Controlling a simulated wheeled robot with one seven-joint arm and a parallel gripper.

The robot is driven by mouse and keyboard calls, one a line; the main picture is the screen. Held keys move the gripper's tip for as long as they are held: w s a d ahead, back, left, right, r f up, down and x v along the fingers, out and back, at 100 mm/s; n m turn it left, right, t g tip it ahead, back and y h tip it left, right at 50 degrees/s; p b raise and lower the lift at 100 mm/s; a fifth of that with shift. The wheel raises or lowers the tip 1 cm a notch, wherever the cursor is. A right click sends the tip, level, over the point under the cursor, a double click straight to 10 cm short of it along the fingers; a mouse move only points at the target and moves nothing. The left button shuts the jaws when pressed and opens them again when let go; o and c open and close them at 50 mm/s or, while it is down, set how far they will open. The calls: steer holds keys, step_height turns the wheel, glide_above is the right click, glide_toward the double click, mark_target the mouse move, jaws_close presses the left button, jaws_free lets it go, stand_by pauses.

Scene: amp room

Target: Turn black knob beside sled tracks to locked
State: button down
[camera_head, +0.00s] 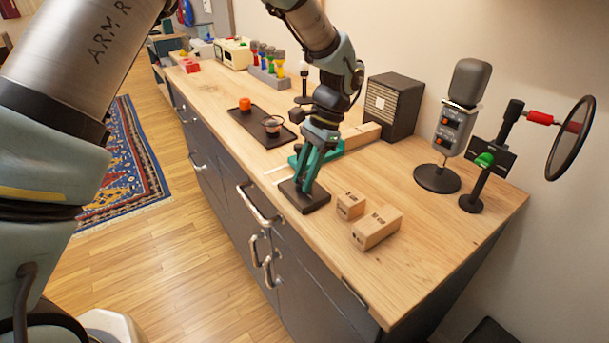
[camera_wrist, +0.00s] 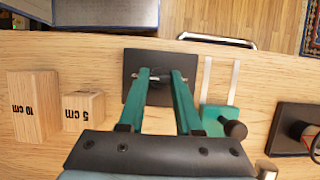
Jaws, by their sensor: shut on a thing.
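A dark square plate (camera_head: 317,204) lies near the front edge of the worktop; it also shows in the wrist view (camera_wrist: 134,62). My gripper (camera_head: 303,187) points down onto it, with its teal fingers (camera_wrist: 160,76) on either side of a small dark knob (camera_wrist: 153,83) at the plate's middle. The gripper is shut on this knob, which the fingers mostly hide, so its turned position cannot be read. Two pale sled tracks (camera_wrist: 234,82) lie just beside the plate. A teal sled (camera_wrist: 213,118) with a dark round handle (camera_wrist: 236,130) sits at their far end from the worktop's front edge.
Two wooden blocks, marked 5 cm (camera_wrist: 83,108) and 10 cm (camera_wrist: 34,105), stand close beside the plate. A dark tray (camera_head: 250,122) with an orange item, a speaker box (camera_head: 394,104), a microphone (camera_head: 468,82) and a round-screen stand (camera_head: 571,138) occupy the worktop. Its front right is clear.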

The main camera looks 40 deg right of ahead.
stand_by(0.4)
steer(key=c, duration=0.6)
jaws_free()
steer(key=b+v, duration=0.2)
steer(key=v, duration=0.8)
steer(key=shift+r+b, duration=0.4)
steer(key=shift+d, duration=0.15)
